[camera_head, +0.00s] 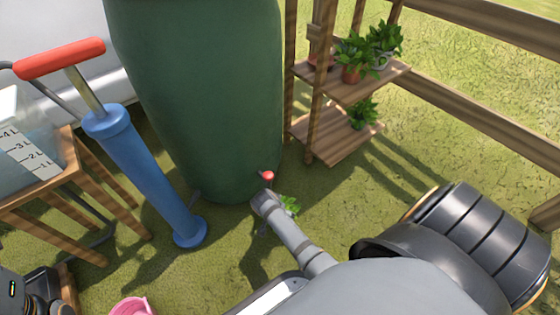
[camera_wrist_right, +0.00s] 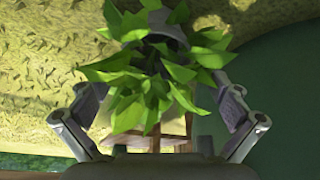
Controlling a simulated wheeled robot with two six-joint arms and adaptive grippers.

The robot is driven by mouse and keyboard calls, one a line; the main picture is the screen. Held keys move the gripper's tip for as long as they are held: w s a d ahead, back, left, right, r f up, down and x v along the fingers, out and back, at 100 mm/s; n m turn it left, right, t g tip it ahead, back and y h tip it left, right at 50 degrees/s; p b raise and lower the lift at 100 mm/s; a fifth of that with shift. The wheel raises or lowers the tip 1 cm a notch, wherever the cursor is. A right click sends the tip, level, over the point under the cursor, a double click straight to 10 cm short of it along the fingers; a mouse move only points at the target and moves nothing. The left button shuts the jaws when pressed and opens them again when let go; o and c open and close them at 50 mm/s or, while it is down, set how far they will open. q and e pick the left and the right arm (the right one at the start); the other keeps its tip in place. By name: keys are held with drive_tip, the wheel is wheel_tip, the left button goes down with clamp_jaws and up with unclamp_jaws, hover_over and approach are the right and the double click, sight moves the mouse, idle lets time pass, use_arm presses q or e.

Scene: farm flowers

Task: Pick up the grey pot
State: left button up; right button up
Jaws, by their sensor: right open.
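In the right wrist view, a leafy green plant (camera_wrist_right: 150,80) fills the space between the fingers of my right gripper (camera_wrist_right: 158,98). A grey pot (camera_wrist_right: 172,24) shows partly behind the leaves at the top, beyond the fingers. The fingers are spread apart, and leaves hide part of the pot. In the head view my right gripper (camera_head: 265,205) is low in front of the green barrel, with green leaves (camera_head: 289,205) beside it. The pot is hidden there.
A large green barrel (camera_head: 205,100) stands just behind the gripper. A blue pump (camera_head: 140,160) with a red handle is to its left, near a wooden stand (camera_head: 85,190). A wooden shelf (camera_head: 330,150) with potted plants stands back right. A pink object (camera_head: 132,306) lies at the bottom.

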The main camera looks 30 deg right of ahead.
drive_tip(key=b+x, duration=0.2)
drive_tip(key=x, duration=0.1)
drive_tip(key=b+x, duration=0.1)
drive_tip(key=b, duration=0.1)
drive_tip(key=shift+s+f, duration=0.25)
drive_tip(key=shift+f, duration=0.15)
drive_tip(key=shift+w+d+f, duration=0.1)
drive_tip(key=shift+d+f, duration=0.05)
drive_tip(key=shift+f, duration=0.05)
drive_tip(key=shift+r, duration=0.15)
drive_tip(key=c, duration=1.3)
